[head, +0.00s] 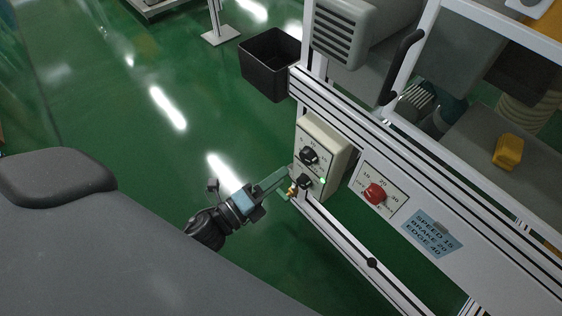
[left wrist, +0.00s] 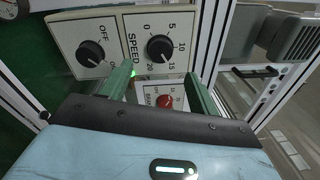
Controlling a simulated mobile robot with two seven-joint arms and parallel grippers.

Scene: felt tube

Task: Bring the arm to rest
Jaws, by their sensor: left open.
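My left gripper (head: 284,184) is open, with its green fingers close to the front of a cream control box (head: 333,148) in the head view. I cannot tell whether a finger touches the box. My right gripper is not in view.
A white panel carries a red knob (head: 375,194) and a blue label (head: 432,233) reading SPEED 15, BRAKE 20, EDGE 40. White frame rails (head: 360,255) run beside the gripper. A black bin (head: 272,65) stands behind. Green floor (head: 120,130) is clear to the left.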

